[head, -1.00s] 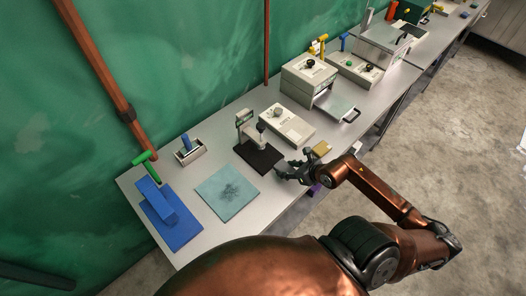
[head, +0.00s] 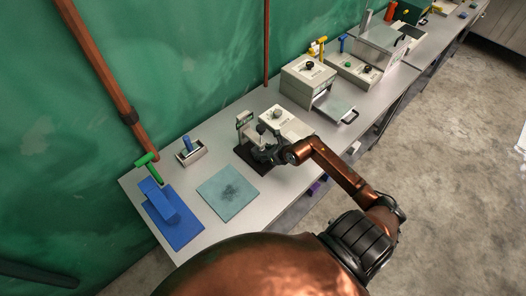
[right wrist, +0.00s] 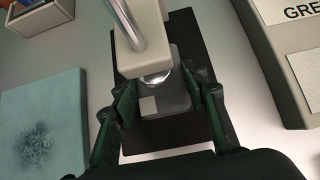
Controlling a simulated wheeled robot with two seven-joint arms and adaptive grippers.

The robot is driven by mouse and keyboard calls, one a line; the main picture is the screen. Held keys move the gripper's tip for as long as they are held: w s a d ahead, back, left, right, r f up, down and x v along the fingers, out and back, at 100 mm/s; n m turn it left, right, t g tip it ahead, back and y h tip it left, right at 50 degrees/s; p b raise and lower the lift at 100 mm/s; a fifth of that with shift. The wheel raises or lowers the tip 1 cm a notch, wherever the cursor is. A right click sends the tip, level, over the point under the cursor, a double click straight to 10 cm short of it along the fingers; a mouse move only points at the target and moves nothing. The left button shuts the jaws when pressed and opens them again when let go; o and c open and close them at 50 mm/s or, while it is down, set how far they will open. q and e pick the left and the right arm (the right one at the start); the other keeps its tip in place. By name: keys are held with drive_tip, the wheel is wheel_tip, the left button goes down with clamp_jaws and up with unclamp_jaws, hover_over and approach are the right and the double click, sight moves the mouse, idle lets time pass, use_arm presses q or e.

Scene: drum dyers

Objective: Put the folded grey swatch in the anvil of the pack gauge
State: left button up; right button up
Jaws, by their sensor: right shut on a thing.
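The pack gauge (head: 243,122) is a pale C-shaped frame on a black base plate. In the right wrist view its pale head (right wrist: 140,45) and silver plunger (right wrist: 156,76) are above the plate. My right gripper (right wrist: 167,95) is at the gauge, its green-black fingers shut on the folded grey swatch (right wrist: 176,110). The swatch lies between the fingers, beneath or just in front of the plunger. A small lighter square shows on it. I cannot tell whether it rests on the anvil, which is hidden. In the head view the gripper (head: 265,152) hides the swatch. My left gripper is not in view.
A teal mat (head: 228,193) with a dark stain lies left of the gauge, with a blue block on a blue mat (head: 173,218) beyond. A pale box (head: 290,122) with a knob stands close right of the gauge. A small bin (head: 191,153) stands behind.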

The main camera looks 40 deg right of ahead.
drive_tip(key=shift+r, duration=0.1)
drive_tip(key=shift+f, duration=0.2)
drive_tip(key=o, duration=1.2)
drive_tip(key=shift+r, duration=0.1)
drive_tip(key=shift+r, duration=0.1)
drive_tip(key=b+v, duration=0.1)
drive_tip(key=v, duration=1.1)
